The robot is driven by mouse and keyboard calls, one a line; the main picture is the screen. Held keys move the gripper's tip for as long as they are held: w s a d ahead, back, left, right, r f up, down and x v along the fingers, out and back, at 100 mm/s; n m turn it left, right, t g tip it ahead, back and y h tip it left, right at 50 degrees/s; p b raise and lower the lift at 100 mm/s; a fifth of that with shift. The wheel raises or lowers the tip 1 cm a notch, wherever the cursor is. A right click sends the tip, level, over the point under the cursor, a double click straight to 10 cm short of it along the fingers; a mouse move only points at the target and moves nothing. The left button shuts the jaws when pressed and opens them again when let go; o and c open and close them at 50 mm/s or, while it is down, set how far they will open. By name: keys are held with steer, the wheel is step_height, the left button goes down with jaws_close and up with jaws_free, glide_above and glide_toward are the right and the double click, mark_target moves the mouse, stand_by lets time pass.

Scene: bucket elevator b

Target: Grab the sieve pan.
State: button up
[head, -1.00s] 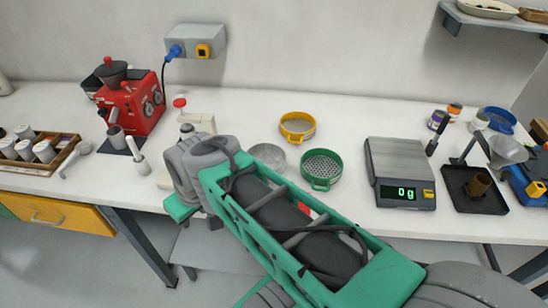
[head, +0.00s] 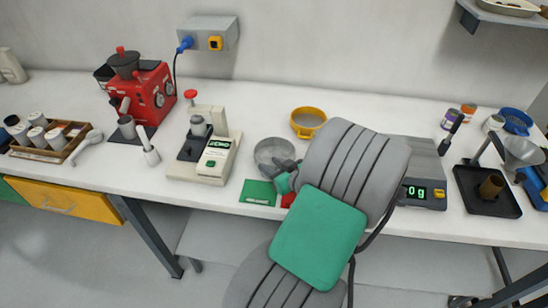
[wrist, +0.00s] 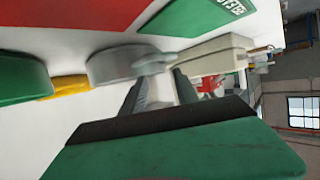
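The sieve pan (head: 272,152) is a round, shallow grey metal dish on the white bench, right of the cream device. In the wrist view the pan (wrist: 112,66) has a small grey tab pointing toward my fingertips. My gripper (wrist: 162,77) is open, its two dark fingers apart on either side of the tab's line. In the head view my gripper (head: 287,176) is at the pan's front right edge, partly hidden by my arm. I cannot tell if the fingers touch the tab.
A yellow sieve (head: 308,121) stands behind the pan. A green sieve (wrist: 22,78) shows in the wrist view, hidden by my arm in the head view. A green mat (head: 258,192) lies in front, with a red one (head: 288,200) beside it. The cream device (head: 208,150) stands left.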

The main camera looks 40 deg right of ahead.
steer(key=p+x, duration=0.1)
steer(key=x, duration=0.6)
steer(key=shift+s+a+f+p, duration=0.1)
steer(key=shift+a+p, duration=0.05)
steer(key=shift+p, duration=0.2)
jaws_close()
